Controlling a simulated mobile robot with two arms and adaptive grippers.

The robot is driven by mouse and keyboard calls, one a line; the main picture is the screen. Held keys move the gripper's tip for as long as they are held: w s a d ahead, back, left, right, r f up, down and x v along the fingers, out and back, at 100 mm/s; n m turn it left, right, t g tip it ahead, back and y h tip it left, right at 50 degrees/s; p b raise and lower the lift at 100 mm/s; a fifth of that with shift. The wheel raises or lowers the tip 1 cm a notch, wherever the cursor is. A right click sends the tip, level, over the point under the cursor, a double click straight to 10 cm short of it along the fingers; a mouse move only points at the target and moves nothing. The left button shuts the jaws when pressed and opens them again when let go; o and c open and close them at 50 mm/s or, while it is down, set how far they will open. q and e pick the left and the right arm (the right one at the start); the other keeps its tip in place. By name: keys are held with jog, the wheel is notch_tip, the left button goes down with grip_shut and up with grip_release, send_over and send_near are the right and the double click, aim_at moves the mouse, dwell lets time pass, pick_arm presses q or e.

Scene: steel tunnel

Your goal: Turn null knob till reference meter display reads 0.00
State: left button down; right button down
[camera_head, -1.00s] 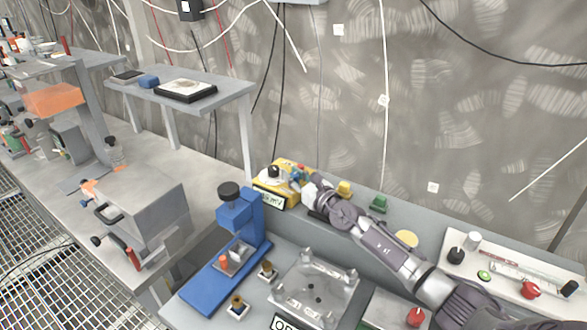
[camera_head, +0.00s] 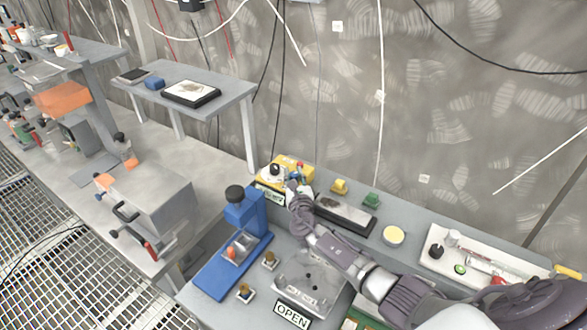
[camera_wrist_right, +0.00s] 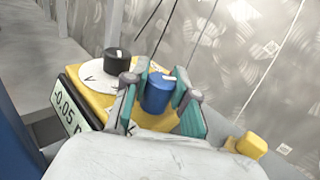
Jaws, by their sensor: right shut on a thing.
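The yellow reference meter (camera_head: 287,160) stands at the back left of the near bench and also shows in the right wrist view (camera_wrist_right: 95,104). Its tilted display (camera_wrist_right: 70,108) reads -0.05, with the unit letters partly cut off. A black knob (camera_wrist_right: 117,62) sits on a white dial at its left. A blue knob (camera_wrist_right: 157,92) stands at its right. My right gripper (camera_wrist_right: 160,86) is shut on the blue knob, with one teal-padded finger on each side. In the head view my right gripper (camera_head: 298,184) hides part of the meter. My left gripper is out of view.
A blue press-like stand (camera_head: 245,215) is left of my right arm. Yellow (camera_head: 340,186) and green (camera_head: 371,199) pieces stand along the back ledge, beside a dark strip. A white tray (camera_head: 432,262) with a black knob lies further right. A clear plate and an "OPEN" sign are in front.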

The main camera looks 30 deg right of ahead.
jog(key=shift+m+g+h, duration=0.7)
jog(key=shift+m+h, duration=0.3)
jog(key=shift+h, duration=0.7)
jog(key=c, duration=0.9)
grip_release()
jog(key=v, duration=1.2)
jog(key=shift+r, duration=0.1)
